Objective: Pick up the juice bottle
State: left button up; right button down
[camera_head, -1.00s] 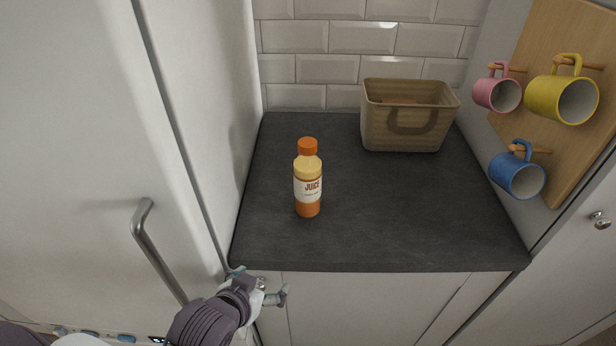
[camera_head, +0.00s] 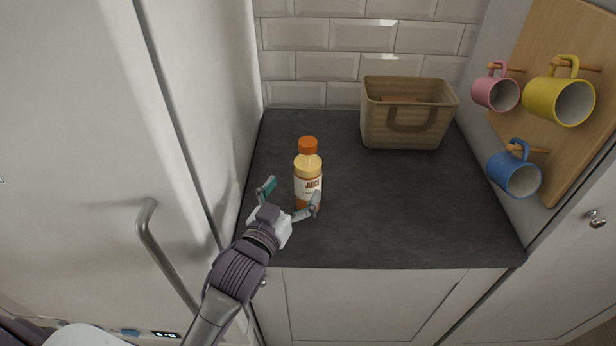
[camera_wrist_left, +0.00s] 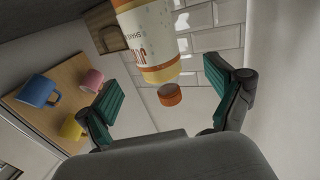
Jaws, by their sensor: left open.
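The juice bottle (camera_head: 308,172) stands upright on the slate worktop, with an orange cap and a white label. My left gripper (camera_head: 290,193) is open at the bottle's near left side, and its right finger overlaps the lower part of the bottle in the head view. In the left wrist view the bottle (camera_wrist_left: 150,42) shows beyond and between the two spread green-padded fingers (camera_wrist_left: 165,98), its base cut off by the top edge. I cannot tell whether a finger touches it. My right gripper is not in view.
A brown basket (camera_head: 407,113) stands at the back right of the worktop (camera_head: 420,210). Pink (camera_head: 495,94), yellow (camera_head: 560,101) and blue (camera_head: 514,174) mugs hang on a wooden board at the right. A tall white cabinet (camera_head: 95,120) with a handle borders the left. The worktop right of the bottle is clear.

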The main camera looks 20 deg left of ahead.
aim_at(302, 180)
pick_arm(q)
jog(key=shift+w+d, duration=0.1)
jog(key=shift+w, duration=0.8)
jog(key=w, duration=0.1)
jog(key=w+p, duration=0.1)
jog(key=w, duration=0.1)
jog(key=w+p, duration=0.1)
jog(key=shift+w+d+f, duration=0.1)
jog(key=shift+w+d, duration=0.25)
jog(key=shift+d, duration=0.05)
jog(key=shift+w+f, duration=0.1)
jog(key=shift+w, duration=0.2)
jog(key=shift+s, duration=0.1)
jog(key=shift+c, duration=0.3)
jog(key=c, duration=1.6)
jog(key=shift+c, duration=0.3)
